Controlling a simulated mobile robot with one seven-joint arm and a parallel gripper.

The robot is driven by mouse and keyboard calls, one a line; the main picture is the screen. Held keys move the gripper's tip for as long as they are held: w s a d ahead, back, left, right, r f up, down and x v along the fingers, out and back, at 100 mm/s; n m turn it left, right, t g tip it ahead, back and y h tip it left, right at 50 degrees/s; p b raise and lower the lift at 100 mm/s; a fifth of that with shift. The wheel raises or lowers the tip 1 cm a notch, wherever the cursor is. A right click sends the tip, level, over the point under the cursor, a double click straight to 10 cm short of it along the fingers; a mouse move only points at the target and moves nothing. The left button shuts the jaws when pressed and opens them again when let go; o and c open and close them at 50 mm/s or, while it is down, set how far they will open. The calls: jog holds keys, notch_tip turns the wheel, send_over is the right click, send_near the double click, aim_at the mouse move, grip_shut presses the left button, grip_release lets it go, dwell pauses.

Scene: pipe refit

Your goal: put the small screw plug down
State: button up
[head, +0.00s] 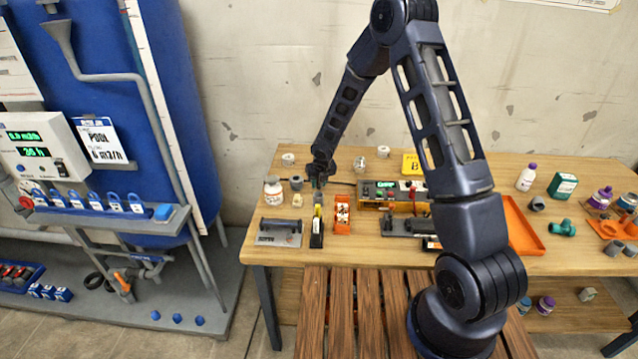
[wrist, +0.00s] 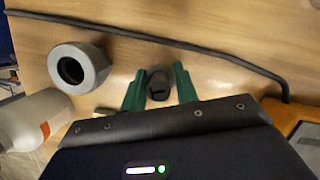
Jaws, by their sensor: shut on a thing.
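My gripper (head: 318,180) is low over the left back part of the wooden table (head: 268,247) in the head view. In the wrist view, its green fingers (wrist: 159,88) are on either side of a small dark screw plug (wrist: 158,80), shut on it. The plug shows as a dark rounded piece with a ring-like outline. In the head view the plug is too small and too hidden by the gripper to make out. Whether it touches the tabletop cannot be told.
A grey ring fitting (wrist: 80,68) and a white bottle (wrist: 38,120) lie left of the fingers. A black cable (wrist: 160,39) crosses beyond them. Bare wood surrounds the plug.

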jog(key=shift+f, duration=0.15)
jog(key=o, duration=0.9)
jog(key=shift+o, duration=0.2)
